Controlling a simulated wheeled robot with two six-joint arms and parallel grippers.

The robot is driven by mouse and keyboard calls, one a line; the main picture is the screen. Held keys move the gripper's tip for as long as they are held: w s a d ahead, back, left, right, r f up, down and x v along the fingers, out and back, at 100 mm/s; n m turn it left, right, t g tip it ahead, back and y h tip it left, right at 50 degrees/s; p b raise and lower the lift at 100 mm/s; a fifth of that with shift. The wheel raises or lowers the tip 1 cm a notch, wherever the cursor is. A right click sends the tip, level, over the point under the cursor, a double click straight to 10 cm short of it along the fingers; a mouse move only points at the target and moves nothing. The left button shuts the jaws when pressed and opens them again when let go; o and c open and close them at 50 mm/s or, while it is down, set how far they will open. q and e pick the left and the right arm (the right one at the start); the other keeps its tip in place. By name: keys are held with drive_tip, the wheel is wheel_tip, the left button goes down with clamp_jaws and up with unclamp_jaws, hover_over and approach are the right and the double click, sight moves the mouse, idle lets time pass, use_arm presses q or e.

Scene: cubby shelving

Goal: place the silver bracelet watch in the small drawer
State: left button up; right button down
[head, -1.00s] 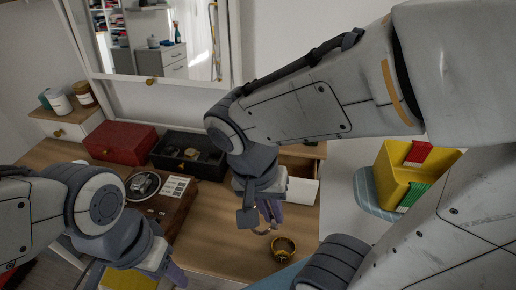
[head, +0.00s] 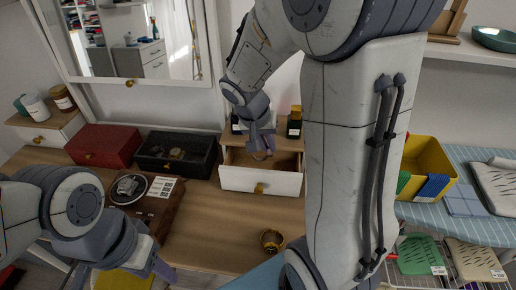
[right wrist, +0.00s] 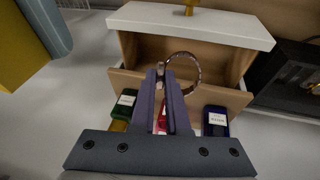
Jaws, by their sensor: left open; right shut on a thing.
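The silver bracelet watch (right wrist: 184,66) is a ring-shaped band between the fingertips of my right gripper (right wrist: 168,80). In the head view my right gripper (head: 262,146) points down over the small drawer (head: 260,181). The drawer has a white front, a gold knob and a wooden inside, and stands open. In the right wrist view the band shows against the open drawer (right wrist: 190,26); I cannot tell whether it touches the drawer floor. My left gripper (head: 152,266) is at the lower left, open, away from the drawer, its fingers partly hidden.
A gold watch (head: 271,241) lies on the wooden tabletop in front of the drawer. A black box (head: 178,152), a red box (head: 103,145) and a wooden stand with a round dark top (head: 130,187) are left of it. A yellow bin (head: 426,165) stands right, beyond my right arm.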

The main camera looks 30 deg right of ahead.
drive_tip(key=x, duration=0.2)
drive_tip(key=a+b+x, duration=0.1)
drive_tip(key=x, duration=0.5)
drive_tip(key=shift+w+a+f, duration=0.25)
drive_tip(key=shift+w+f, duration=0.05)
drive_tip(key=shift+f, duration=0.05)
drive_tip(key=shift+w+d+f+b, duration=0.15)
drive_tip(key=shift+f+b, duration=0.2)
drive_tip(key=shift+f, duration=0.3)
drive_tip(key=p, duration=0.2)
drive_tip(key=w+g+y+p, duration=0.1)
drive_tip(key=p, duration=0.2)
drive_tip(key=shift+d+r+g, duration=0.2)
drive_tip(key=shift+d+g, duration=0.1)
drive_tip(key=shift+d, duration=0.1)
drive_tip(key=shift+w+d+f+g+y+p, duration=0.15)
drive_tip(key=shift+w+g+y+p, duration=0.15)
drive_tip(key=shift+g+y+p, duration=0.25)
drive_tip(key=shift+x, duration=0.95)
drive_tip(key=shift+a+f, duration=0.15)
drive_tip(key=shift+a, duration=0.05)
drive_tip(key=c, duration=0.9)
unclamp_jaws()
